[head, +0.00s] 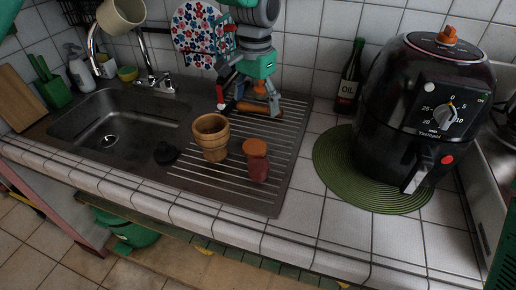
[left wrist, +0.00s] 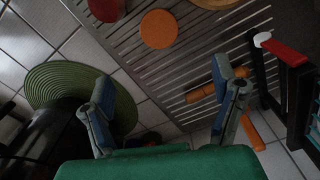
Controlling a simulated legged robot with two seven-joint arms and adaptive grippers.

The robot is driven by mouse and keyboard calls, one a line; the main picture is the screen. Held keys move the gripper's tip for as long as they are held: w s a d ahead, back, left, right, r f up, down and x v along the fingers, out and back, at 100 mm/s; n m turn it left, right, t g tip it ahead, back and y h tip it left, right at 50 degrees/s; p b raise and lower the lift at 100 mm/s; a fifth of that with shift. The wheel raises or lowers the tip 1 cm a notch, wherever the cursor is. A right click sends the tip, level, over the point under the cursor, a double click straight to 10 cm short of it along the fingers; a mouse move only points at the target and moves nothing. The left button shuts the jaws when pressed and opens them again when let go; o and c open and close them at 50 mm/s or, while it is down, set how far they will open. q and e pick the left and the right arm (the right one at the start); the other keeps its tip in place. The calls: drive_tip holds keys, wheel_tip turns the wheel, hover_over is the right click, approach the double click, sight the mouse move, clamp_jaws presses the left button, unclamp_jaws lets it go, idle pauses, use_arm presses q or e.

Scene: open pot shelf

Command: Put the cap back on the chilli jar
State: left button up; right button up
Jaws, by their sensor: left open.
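The chilli jar (head: 257,169) is a dark red jar standing on the ribbed steel drainer. In the left wrist view its red shape (left wrist: 106,9) is cut by the top edge. The round orange cap (head: 255,147) overlaps the jar's top in the head view. In the left wrist view the cap (left wrist: 158,29) shows as a flat disc beside the jar, a small gap apart. My left gripper (head: 248,100) is behind the jar and cap, above the drainer's back part. Its fingers (left wrist: 165,82) are spread with nothing gripped. My right gripper is not in view.
A terracotta pot (head: 211,138) stands left of the jar. An orange-brown cylinder (left wrist: 218,89) lies near one finger. A black air fryer (head: 420,95) on a green mat (head: 335,165) and an oil bottle (head: 351,75) stand right. The sink (head: 110,120) is left.

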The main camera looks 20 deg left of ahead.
use_arm(q)
wheel_tip(320, 180, down, 8)
drive_tip(key=shift+s+a+f, duration=0.15)
drive_tip(key=shift+f, duration=0.1)
idle(0.4)
wheel_tip(320, 180, down, 5)
drive_tip(key=shift+s+f+p, duration=0.1)
drive_tip(key=shift+p, duration=0.3)
drive_tip(key=c, duration=0.9)
